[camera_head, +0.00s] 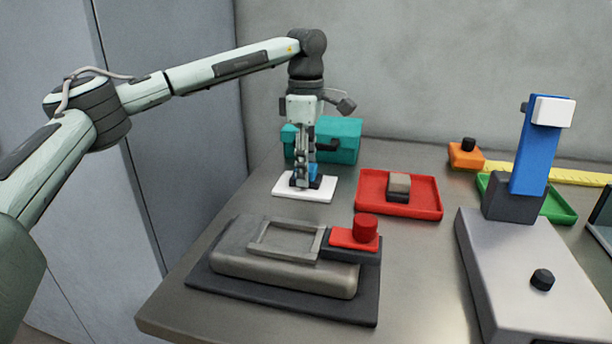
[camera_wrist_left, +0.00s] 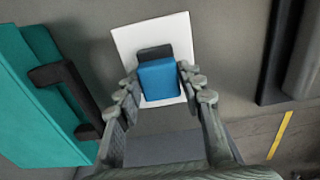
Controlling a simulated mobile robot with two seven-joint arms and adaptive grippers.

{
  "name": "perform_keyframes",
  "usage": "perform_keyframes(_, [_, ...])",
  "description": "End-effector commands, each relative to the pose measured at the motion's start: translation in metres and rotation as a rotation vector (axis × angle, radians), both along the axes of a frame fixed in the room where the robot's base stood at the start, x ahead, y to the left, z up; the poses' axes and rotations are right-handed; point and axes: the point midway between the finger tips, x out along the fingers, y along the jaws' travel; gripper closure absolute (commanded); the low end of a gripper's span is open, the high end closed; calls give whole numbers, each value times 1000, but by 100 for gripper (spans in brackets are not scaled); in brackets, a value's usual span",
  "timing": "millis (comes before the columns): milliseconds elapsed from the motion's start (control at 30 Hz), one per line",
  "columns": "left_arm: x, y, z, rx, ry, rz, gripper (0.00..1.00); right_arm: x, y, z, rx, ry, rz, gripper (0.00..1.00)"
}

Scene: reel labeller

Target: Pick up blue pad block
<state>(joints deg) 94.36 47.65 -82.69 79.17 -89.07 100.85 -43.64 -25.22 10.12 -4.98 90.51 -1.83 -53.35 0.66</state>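The blue pad block (camera_wrist_left: 159,80), a blue top on a dark base, is over the white mat (camera_wrist_left: 125,38) in the left wrist view. In the head view the block (camera_head: 315,182) is partly hidden by my left gripper (camera_head: 302,184), which points straight down over the white mat (camera_head: 290,190). In the wrist view the fingertips of my left gripper (camera_wrist_left: 159,72) lie close on both sides of the block. I cannot tell whether they press on it or leave a thin gap. My right gripper is not in view.
A teal case (camera_head: 340,138) stands just behind the left gripper. A red tray (camera_head: 432,203) with a grey-topped block (camera_head: 399,184) lies to the right. A grey fixture (camera_head: 285,273) with a red knob (camera_head: 365,227) is in front. A blue-post machine (camera_head: 537,160) stands at right.

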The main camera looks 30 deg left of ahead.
Motion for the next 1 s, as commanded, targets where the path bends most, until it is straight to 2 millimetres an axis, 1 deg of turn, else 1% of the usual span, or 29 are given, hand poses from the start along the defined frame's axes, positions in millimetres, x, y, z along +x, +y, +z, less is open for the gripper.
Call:
perform_keyframes(33, [0,0,0,0,0,0,72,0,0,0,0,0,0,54])
perform_keyframes(200, [0,0,0,0,0,0,93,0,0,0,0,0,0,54])
perform_keyframes(233, [0,0,1,0,0,0,94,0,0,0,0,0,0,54])
perform_keyframes(467, [0,0,1,0,-1,0,95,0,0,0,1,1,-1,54])
perform_keyframes(567, [0,0,5,0,-1,0,95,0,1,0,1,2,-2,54])
perform_keyframes(667, [1,0,13,0,-2,0,95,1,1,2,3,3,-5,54])
perform_keyframes(833, [1,-1,39,0,-2,-1,95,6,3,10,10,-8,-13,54])
perform_keyframes(867, [-1,0,44,-1,-3,0,95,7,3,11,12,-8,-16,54])
perform_keyframes(1000, [-33,13,60,-1,-3,0,95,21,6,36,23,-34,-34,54])
